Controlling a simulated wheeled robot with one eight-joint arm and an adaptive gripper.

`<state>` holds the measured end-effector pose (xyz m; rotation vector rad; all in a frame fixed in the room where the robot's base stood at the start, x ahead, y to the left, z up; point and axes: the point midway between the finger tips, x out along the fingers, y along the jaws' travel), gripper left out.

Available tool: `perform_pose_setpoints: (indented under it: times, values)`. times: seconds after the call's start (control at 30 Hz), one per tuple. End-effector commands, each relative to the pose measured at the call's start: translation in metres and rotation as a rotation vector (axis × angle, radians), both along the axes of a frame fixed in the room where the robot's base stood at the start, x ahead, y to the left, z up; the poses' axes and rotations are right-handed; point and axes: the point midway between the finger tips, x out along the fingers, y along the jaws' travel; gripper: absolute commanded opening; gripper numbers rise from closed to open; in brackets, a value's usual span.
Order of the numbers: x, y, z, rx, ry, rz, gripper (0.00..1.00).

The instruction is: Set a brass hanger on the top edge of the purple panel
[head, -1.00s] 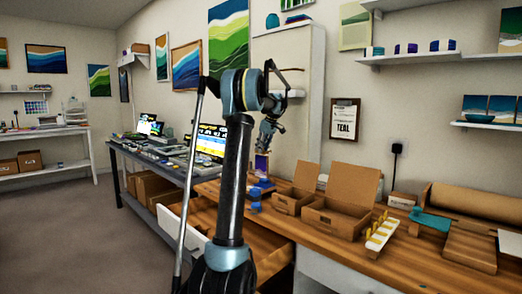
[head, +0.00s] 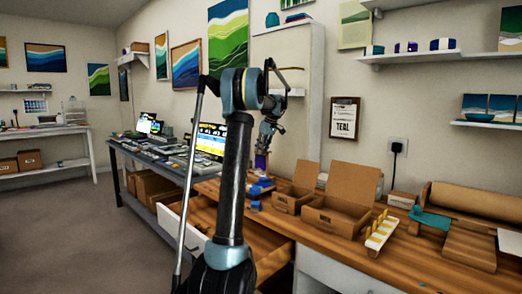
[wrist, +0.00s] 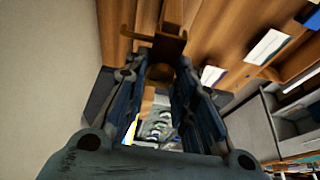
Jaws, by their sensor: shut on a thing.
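My gripper (wrist: 160,68) is shut on a brass hanger (wrist: 168,44), which shows between and beyond the fingertips in the wrist view. In the head view my gripper (head: 264,147) points down over the far left part of the wooden bench. A small purple panel (head: 261,161) stands just below it. The hanger is too small to make out there, and I cannot tell whether it touches the panel's top edge. Several more brass-yellow hangers (head: 380,229) sit on a white rack at the right of the bench.
Two open cardboard boxes (head: 338,216) stand right of the panel. Blue items (head: 260,187) lie in front of it. An open drawer (head: 183,222) juts out below.

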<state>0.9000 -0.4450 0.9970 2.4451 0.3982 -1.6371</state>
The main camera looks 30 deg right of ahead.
Motion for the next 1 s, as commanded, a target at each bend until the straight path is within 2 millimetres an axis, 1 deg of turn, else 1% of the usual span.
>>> perform_pose_setpoints:
  times: [0.27,0.6,1.0]
  values:
    - [0.0001,-0.0001,-0.0012,0.0,0.0,0.0,0.0]
    - [0.0,-0.0002,-0.0075,0.0,0.0,0.0,0.0]
    - [0.0,-0.0002,-0.0076,0.0,0.0,0.0,0.0]
